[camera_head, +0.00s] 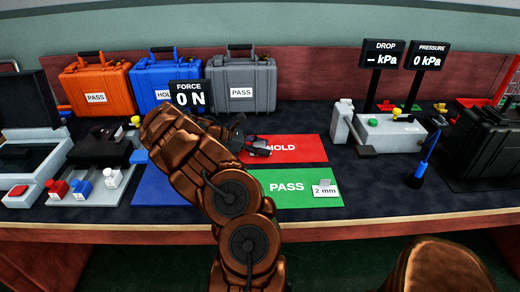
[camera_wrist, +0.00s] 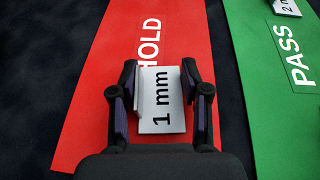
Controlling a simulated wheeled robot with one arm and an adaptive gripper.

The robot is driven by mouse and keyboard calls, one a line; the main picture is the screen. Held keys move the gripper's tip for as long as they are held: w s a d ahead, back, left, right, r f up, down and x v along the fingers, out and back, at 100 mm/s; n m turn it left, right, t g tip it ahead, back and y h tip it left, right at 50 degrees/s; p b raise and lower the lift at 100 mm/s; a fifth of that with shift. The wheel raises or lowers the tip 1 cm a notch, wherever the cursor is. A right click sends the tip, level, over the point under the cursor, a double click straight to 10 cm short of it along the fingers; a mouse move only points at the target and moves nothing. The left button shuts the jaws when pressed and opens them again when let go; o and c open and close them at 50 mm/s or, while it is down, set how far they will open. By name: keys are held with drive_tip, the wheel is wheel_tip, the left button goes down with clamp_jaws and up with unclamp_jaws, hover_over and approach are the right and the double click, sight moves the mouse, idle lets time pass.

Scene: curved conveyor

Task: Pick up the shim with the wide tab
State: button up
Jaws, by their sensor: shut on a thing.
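A white shim marked "1 mm" (camera_wrist: 161,100) is between the two fingers of my gripper (camera_wrist: 160,75) in the wrist view. My gripper is shut on its two sides, over the red HOLD mat (camera_wrist: 101,88). I cannot tell whether the shim touches the mat. In the head view my gripper (camera_head: 259,147) is at the left part of the red mat (camera_head: 310,150), and the shim in it is too small to make out. A second shim marked "2 mm" (camera_head: 325,189) lies on the green PASS mat (camera_head: 270,195). It shows partly at the wrist view's top edge (camera_wrist: 286,7).
Orange (camera_head: 98,85), blue (camera_head: 150,80) and grey (camera_head: 240,85) cases stand along the back. A grey pressure device (camera_head: 392,134) and a blue tool in a stand (camera_head: 423,165) are at right. A blue mat (camera_head: 160,190) lies left of the green one, partly behind my arm.

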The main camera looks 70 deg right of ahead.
drive_tip(key=shift+c, duration=1)
